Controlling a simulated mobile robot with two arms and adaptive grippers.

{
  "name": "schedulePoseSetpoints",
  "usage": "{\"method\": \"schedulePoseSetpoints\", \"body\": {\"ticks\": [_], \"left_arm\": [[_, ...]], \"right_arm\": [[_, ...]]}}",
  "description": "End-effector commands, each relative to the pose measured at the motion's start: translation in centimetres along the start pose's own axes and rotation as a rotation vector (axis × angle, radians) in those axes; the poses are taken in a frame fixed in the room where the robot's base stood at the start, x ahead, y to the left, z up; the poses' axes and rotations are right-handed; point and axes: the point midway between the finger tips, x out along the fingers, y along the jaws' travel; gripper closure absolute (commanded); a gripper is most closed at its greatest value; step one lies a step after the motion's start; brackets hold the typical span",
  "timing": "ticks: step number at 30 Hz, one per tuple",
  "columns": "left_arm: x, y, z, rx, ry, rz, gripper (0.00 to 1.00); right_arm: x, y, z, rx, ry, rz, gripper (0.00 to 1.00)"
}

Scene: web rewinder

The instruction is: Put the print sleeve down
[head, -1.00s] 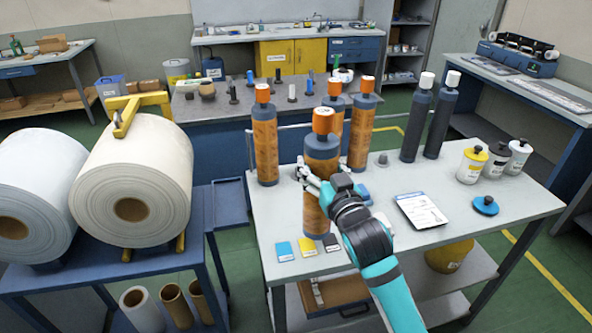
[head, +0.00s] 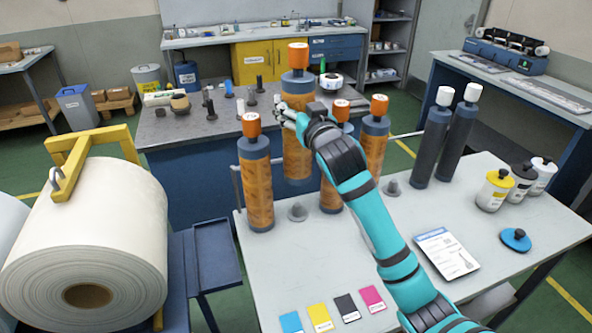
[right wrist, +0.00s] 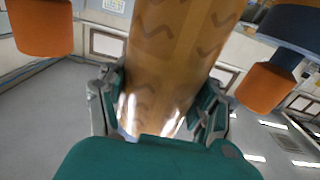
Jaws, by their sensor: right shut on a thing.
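The print sleeve (head: 296,148) is an orange-brown patterned cylinder with dark ends and an orange cap. My right gripper (head: 289,116) is shut on its upper part and holds it upright. The sleeve looks raised, its lower end above and behind an empty grey cone peg (head: 297,212). In the right wrist view the sleeve (right wrist: 172,60) stands between both fingers (right wrist: 165,108). A similar sleeve (head: 257,185) stands to its left. Two more, a right one (head: 374,150) and a nearer one (head: 331,195), stand to its right, the nearer partly behind my arm. My left gripper is not in view.
A second empty peg (head: 391,188) is right of the sleeves. Two dark cylinders (head: 433,140) stand beyond it. Ink jars (head: 494,190), a printed sheet (head: 445,252) and colour cards (head: 319,317) lie on the white table (head: 262,268). A paper roll (head: 85,235) is at left.

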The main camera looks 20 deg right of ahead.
Motion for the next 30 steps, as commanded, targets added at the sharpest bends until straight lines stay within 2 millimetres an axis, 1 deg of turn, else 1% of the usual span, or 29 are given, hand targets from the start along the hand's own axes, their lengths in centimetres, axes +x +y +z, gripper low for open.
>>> {"method": "schedulePoseSetpoints", "body": {"ticks": [1,4,7,9,12,15,17,21,23,27,30], "left_arm": [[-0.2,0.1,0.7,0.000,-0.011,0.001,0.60],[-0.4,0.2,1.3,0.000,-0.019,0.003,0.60],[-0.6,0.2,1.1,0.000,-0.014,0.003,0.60],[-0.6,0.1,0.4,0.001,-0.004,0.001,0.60],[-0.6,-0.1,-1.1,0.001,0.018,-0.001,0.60],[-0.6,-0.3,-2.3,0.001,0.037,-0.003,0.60],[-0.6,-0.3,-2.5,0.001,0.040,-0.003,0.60],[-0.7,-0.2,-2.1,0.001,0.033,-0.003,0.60],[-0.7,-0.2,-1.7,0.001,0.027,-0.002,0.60],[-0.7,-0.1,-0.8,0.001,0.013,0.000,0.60],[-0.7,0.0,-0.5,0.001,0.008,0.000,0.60]], "right_arm": [[0.0,0.0,1.6,-0.002,-0.006,0.000,0.81],[-0.1,0.0,4.2,-0.002,-0.004,-0.001,0.81],[0.0,0.0,6.5,-0.002,-0.001,-0.001,0.81],[0.0,0.0,7.8,0.000,0.000,-0.001,0.81],[0.0,0.0,8.9,0.000,0.002,-0.001,0.81],[0.0,0.0,9.5,0.000,0.005,0.000,0.81],[0.0,0.0,10.3,0.000,0.002,0.000,0.81],[0.0,0.0,12.4,0.000,0.000,0.000,0.81],[0.0,0.0,13.0,0.000,0.003,0.000,0.81],[0.0,0.0,13.3,0.000,0.006,-0.001,0.81],[0.0,0.0,13.3,0.000,0.006,-0.001,0.81]]}}
